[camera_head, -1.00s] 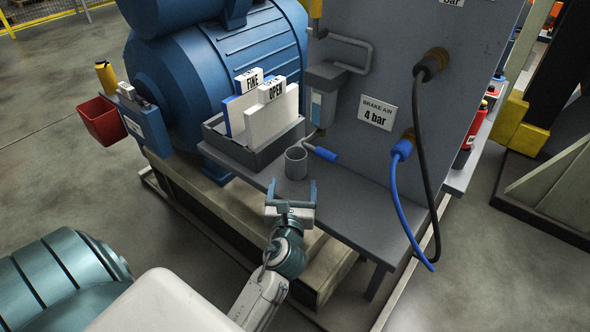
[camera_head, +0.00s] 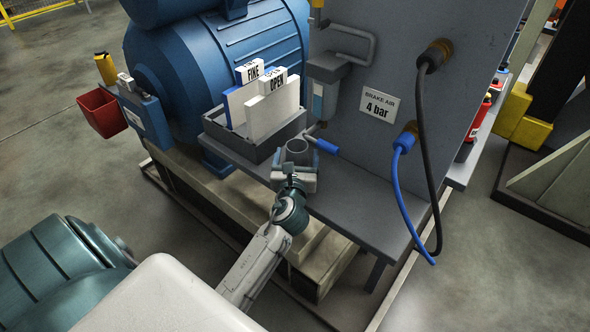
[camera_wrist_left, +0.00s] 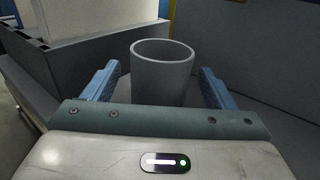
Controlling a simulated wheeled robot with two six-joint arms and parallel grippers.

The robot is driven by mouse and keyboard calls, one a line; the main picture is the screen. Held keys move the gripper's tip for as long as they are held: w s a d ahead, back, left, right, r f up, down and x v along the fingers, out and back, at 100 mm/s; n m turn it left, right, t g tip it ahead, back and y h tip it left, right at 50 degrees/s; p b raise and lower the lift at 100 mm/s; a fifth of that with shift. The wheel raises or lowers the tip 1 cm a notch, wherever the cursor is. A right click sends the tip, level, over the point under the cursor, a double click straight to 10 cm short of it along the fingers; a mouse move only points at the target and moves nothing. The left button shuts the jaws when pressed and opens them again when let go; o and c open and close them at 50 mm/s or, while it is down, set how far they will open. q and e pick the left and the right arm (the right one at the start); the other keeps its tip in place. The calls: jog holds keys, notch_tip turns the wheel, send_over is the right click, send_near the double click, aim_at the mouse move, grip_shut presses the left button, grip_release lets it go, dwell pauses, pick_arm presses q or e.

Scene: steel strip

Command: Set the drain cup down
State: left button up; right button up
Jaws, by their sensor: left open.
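The drain cup (camera_head: 297,151) is a grey open-topped cup standing upright on the grey shelf near the front corner of the tray. It also shows in the left wrist view (camera_wrist_left: 162,75), between the two blue fingers with a gap on each side. My left gripper (camera_head: 296,166) is open around the cup, its body at the cup's near side. In the left wrist view the open left gripper (camera_wrist_left: 158,85) has nothing pinched. The cup's base is hidden behind the gripper body. My right gripper is not in view.
A grey tray (camera_head: 240,150) holding "FINE" and "OPEN" plates stands left of the cup. A blue-handled tool (camera_head: 325,146) lies close right of it. The grey panel (camera_head: 385,70) with hoses rises behind. The shelf's right part (camera_head: 365,205) is clear.

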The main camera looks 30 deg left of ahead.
pick_arm(q)
jog(key=shift+x, duration=1.05)
jog(key=shift+w+a, duration=0.2)
jog(key=shift+w, duration=0.2)
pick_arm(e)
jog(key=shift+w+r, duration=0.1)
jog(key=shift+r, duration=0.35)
pick_arm(q)
jog(key=c, duration=1.1)
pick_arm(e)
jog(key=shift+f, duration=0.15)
